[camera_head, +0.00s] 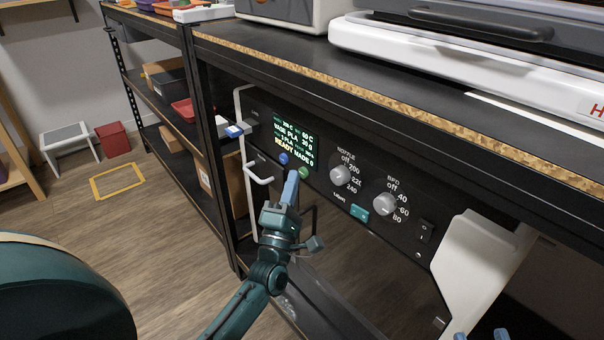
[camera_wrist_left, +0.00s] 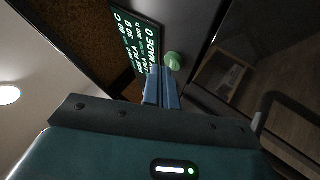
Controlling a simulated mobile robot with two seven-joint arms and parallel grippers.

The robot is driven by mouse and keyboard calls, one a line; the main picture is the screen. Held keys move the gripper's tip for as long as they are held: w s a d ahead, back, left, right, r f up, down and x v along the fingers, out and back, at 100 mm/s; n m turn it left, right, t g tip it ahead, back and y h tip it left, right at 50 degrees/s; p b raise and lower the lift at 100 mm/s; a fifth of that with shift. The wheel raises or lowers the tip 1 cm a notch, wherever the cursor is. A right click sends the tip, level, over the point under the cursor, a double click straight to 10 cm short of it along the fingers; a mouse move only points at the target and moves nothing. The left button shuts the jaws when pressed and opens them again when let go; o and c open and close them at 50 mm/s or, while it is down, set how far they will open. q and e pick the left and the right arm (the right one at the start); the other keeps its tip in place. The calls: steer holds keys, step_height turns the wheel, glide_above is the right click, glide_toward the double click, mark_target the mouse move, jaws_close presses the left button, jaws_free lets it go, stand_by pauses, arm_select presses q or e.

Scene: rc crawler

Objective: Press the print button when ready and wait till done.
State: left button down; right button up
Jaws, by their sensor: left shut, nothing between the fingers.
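The printer's black control panel (camera_head: 325,187) has a lit screen (camera_head: 293,140) with green text and a yellow line reading READY, MADE 0. The screen also shows in the left wrist view (camera_wrist_left: 138,45). Below the screen are a blue button (camera_head: 284,158) and a green button (camera_head: 304,172); the green one also shows in the left wrist view (camera_wrist_left: 173,60). My left gripper (camera_head: 291,178) is shut and empty, its blue tips just in front of the panel near the green button. Contact cannot be told. My right gripper (camera_head: 480,335) shows only its tips at the bottom edge, spread apart.
The nozzle knob (camera_head: 341,174), bed knob (camera_head: 384,204), teal button (camera_head: 358,211) and black rocker switch (camera_head: 426,231) sit right of the screen. A white handle (camera_head: 258,174) juts out at left. The shelf edge (camera_head: 400,112) overhangs the panel.

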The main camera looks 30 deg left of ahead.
arm_select(q)
steer(key=shift+w+d, duration=0.15)
steer(key=shift+w, duration=0.2)
stand_by(0.7)
steer(key=shift+s, duration=0.1)
stand_by(0.4)
steer(key=shift+s+a, duration=0.3)
steer(key=shift+s, duration=0.35)
steer(key=shift+s+a+p, duration=0.3)
steer(key=shift+s+p, duration=0.05)
steer(key=shift+s, duration=0.4)
steer(key=shift+s+a+p, duration=0.35)
steer(key=shift+s+p, duration=0.05)
steer(key=shift+s, duration=0.4)
steer(key=shift+s+a+p, duration=0.3)
steer(key=shift+s+p, duration=0.05)
steer(key=shift+s, duration=0.4)
